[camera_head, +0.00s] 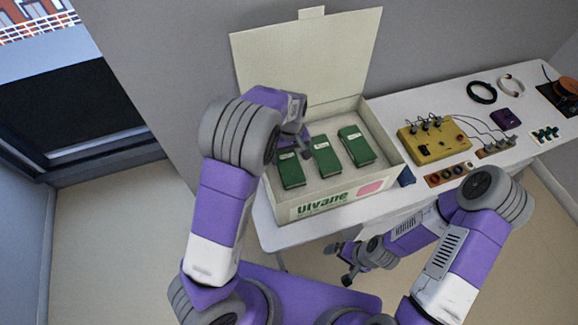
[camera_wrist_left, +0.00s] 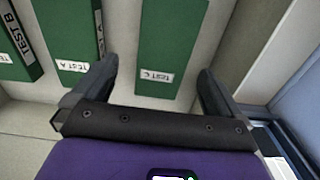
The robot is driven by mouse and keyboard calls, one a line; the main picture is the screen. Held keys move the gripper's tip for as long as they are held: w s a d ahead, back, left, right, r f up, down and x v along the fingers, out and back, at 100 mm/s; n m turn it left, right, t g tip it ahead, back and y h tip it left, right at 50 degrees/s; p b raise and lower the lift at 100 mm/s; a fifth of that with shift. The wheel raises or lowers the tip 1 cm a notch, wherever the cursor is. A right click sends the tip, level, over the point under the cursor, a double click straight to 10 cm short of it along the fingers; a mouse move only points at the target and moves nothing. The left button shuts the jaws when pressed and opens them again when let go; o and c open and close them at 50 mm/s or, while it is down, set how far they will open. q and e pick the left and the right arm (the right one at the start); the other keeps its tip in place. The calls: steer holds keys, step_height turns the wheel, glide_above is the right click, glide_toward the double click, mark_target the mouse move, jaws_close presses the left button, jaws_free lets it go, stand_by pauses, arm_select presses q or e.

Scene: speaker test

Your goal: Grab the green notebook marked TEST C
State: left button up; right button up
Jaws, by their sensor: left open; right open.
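I cannot tell how far down the fingers reach. Two more green notebooks, TEST A (camera_wrist_left: 76,68) and TEST B (camera_wrist_left: 20,45), lie beside it. My right gripper (camera_head: 341,264) is open and empty, low in front of the table.
The notebooks lie in an open cream box (camera_head: 318,207) with its lid (camera_head: 310,55) raised behind. A white table (camera_head: 415,103) carries it. To the right are a yellow device (camera_head: 434,142) with cables, a purple box (camera_head: 505,118) and cable coils (camera_head: 482,92).

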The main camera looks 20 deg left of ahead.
mark_target(289, 164)
arm_select(q)
steer(key=f, duration=0.2)
steer(key=f+b, duration=0.1)
steer(key=f, duration=0.2)
steer(key=shift+s+a+f, duration=0.15)
steer(key=shift+a+f, duration=0.05)
steer(key=shift+c, duration=0.3)
steer(key=c, duration=1.1)
